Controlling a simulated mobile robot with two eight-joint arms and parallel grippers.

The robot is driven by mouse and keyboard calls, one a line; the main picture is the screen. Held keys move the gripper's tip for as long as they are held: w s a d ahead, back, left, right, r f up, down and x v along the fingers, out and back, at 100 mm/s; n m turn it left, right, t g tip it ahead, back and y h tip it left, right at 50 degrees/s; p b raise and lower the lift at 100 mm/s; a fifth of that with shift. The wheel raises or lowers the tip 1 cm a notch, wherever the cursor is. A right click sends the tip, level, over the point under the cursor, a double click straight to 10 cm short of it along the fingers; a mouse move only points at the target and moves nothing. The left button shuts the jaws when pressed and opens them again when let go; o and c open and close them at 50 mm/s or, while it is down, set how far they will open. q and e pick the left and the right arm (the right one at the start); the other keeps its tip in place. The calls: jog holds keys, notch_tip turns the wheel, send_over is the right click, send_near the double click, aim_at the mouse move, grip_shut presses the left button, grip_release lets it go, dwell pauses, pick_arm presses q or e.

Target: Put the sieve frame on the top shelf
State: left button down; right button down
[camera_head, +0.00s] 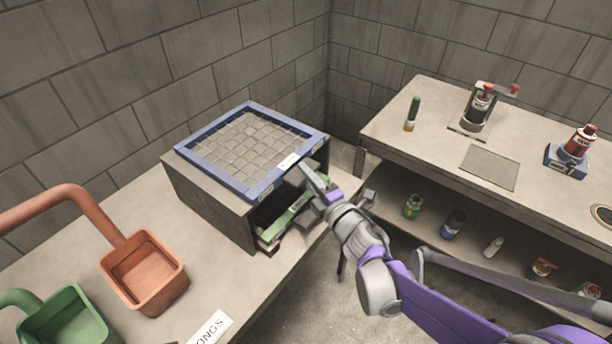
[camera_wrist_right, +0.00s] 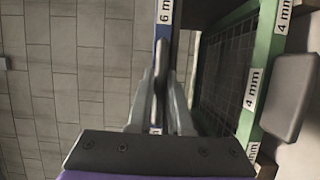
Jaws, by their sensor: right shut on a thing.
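The blue sieve frame (camera_head: 214,177) with grey mesh lies on or just above the top of a small open-fronted shelf unit (camera_head: 205,193); I cannot tell whether it fully rests there. My right gripper (camera_head: 308,172) is shut on its near right edge. The right wrist view shows the fingers (camera_wrist_right: 162,65) closed on the blue frame (camera_wrist_right: 163,32), which has a "6 mm" label. A green sieve frame (camera_head: 285,222) sits inside the unit below; its "4 mm" labels show in the right wrist view (camera_wrist_right: 265,65). My left gripper is not in view.
An orange scoop (camera_head: 145,270) and a green scoop (camera_head: 62,325) lie left on the table, near a paper label (camera_head: 211,330). A second table (camera_head: 430,110) at right holds bottles and a grey plate (camera_head: 489,167), with cans on its lower shelf. Block walls stand behind.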

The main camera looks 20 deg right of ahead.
jog(key=c, duration=0.8)
grip_release()
jog(key=shift+c, duration=0.2)
jog(key=shift+s+r, duration=0.1)
jog(key=shift+r, duration=0.05)
jog(key=p+v, duration=0.1)
jog(key=v, duration=1)
jog(key=s+d+f+m+g+h, duration=0.6)
jog(key=m+h, duration=0.3)
jog(key=m, duration=0.7)
jog(key=s+a+f+m+g+y, duration=0.2)
jog(key=s+a+f+g, duration=0.1)
jog(key=s, duration=0.3)
jog(key=s+a+f+m+g+y, duration=0.1)
jog(key=s+a+f+m+g, duration=0.2)
jog(key=s, duration=0.3)
jog(key=shift+s+a+f+y, duration=0.2)
jog(key=shift+s+f+y, duration=0.05)
jog(key=shift+f+y, duration=0.15)
